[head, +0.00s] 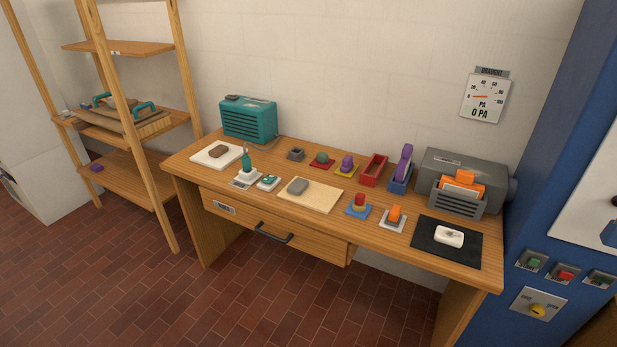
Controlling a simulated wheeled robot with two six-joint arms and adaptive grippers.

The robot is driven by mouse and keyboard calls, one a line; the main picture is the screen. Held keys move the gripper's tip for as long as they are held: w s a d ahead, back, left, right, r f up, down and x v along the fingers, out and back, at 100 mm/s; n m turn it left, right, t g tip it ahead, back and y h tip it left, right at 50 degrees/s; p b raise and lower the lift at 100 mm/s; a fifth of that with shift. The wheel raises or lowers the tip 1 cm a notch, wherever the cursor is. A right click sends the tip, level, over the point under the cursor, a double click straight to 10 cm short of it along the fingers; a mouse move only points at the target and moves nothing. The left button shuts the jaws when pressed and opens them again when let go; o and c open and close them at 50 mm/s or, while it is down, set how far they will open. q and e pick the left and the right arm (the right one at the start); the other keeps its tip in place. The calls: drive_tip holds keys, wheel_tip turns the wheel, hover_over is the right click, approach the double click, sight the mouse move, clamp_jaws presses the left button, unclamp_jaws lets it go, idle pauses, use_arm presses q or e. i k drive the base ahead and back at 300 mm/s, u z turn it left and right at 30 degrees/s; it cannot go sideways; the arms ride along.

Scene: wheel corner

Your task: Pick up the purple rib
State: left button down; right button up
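Three purple things show in the head view, all small, and I cannot tell for certain which one is the rib. A tall purple piece (404,160) stands upright in a blue open box at the right part of the wooden table. A rounded purple piece (346,162) sits on a yellow square mat near the back middle of the table. A small flat purple piece (96,167) lies on the lower shelf of the wooden rack at the left. Neither of my grippers is in view.
The table (385,243) holds a teal radio (249,119), a red open box (373,170), a grey machine (468,174) with orange pieces, a black mat (430,252) and several small items on pads. The shelf rack (150,190) stands left. The brick floor (100,270) in front is clear.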

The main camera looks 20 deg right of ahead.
sight(347, 165)
drive_tip(key=u, duration=0.55)
drive_tip(key=i, duration=0.65)
drive_tip(key=u, duration=0.35)
